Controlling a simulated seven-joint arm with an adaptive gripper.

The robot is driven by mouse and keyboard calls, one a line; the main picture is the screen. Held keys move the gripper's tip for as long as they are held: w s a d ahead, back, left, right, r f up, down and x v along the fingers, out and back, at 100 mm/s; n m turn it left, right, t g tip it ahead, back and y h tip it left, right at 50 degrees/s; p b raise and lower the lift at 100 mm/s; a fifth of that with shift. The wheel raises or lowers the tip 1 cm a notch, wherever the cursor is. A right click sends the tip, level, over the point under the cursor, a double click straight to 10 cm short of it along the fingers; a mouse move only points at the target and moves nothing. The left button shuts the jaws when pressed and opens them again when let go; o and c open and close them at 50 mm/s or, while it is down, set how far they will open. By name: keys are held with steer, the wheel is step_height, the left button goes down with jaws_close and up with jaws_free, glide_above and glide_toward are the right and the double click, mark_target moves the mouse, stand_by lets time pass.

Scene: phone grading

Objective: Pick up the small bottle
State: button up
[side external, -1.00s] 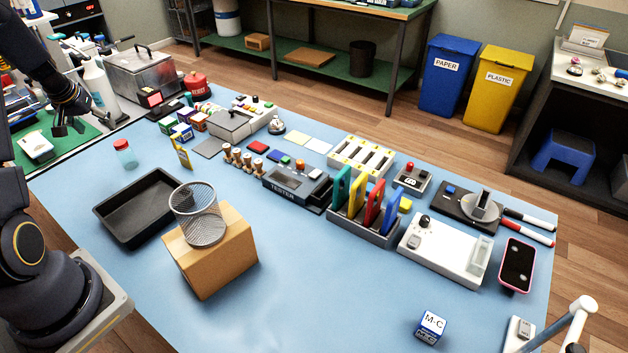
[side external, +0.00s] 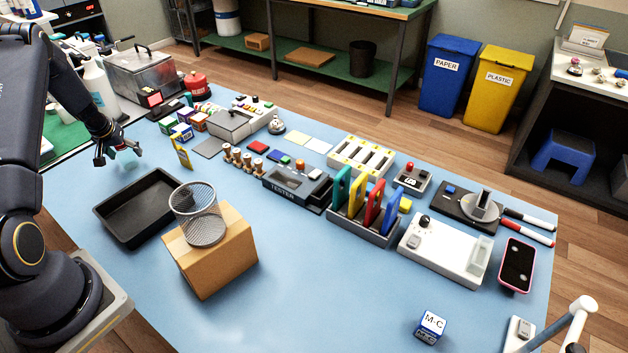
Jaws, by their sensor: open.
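The small bottle (side external: 124,154) stands on the blue mat at the left, mostly hidden by my gripper. Only a bit of its pale teal body shows, and its red cap is hidden. My gripper (side external: 119,156) is open and points down at the bottle, with one finger on its left and one on its right. I cannot tell whether the fingers touch it.
A black tray (side external: 110,228) lies in front of the bottle. A wire mesh cup (side external: 198,222) stands on a cardboard box (side external: 225,262). A yellow upright item (side external: 181,153) and small boxes (side external: 182,131) are to the right. A metal container (side external: 140,78) stands behind.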

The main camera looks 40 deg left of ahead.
steer(key=c, duration=1.3)
steer(key=shift+o, duration=0.2)
